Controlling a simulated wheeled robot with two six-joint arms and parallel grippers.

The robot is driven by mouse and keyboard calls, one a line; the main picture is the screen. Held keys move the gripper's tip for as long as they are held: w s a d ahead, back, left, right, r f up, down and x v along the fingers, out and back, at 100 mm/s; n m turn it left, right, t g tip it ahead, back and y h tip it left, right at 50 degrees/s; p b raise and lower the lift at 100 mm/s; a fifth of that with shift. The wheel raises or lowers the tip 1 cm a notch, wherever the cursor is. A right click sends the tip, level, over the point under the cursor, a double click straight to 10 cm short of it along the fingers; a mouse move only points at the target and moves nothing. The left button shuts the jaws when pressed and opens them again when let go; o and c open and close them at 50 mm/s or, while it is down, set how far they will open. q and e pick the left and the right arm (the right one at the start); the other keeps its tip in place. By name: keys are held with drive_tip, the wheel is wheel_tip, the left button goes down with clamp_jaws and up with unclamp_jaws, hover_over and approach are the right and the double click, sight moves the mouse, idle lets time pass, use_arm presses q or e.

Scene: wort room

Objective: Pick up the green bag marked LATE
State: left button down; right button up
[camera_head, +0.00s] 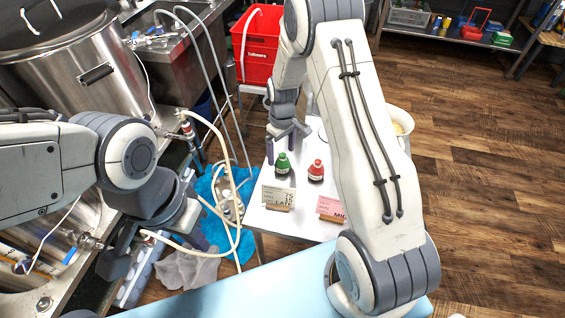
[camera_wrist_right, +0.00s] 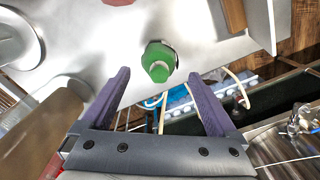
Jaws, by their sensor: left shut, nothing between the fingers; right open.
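The green bag (camera_head: 283,166) looks like a small bottle with a dark label. It stands upright on the white table behind a cream card (camera_head: 278,196) that reads LATE. In the right wrist view the green bag (camera_wrist_right: 159,62) shows from above, just beyond and between the fingertips. My right gripper (camera_head: 281,146) is open and empty, close behind the bag in the head view; its spread fingers also fill the right wrist view (camera_wrist_right: 158,76). My left gripper (camera_head: 193,238) is shut and empty, left of the table, partly hidden by its own wrist.
A similar red bag (camera_head: 316,171) stands close to the right of the green one, behind a pink card (camera_head: 331,208). A red crate (camera_head: 260,46) stands behind the table (camera_head: 292,222). Hoses and a blue sheet (camera_head: 208,185) lie to the left. Open wooden floor is at right.

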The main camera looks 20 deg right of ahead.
sight(283, 162)
drive_tip(key=f, duration=0.5)
drive_tip(key=shift+s+d+p, duration=0.15)
drive_tip(key=shift+s+p, duration=0.15)
drive_tip(key=shift+p, duration=0.1)
drive_tip(key=shift+c, duration=0.3)
drive_tip(key=c, duration=1.4)
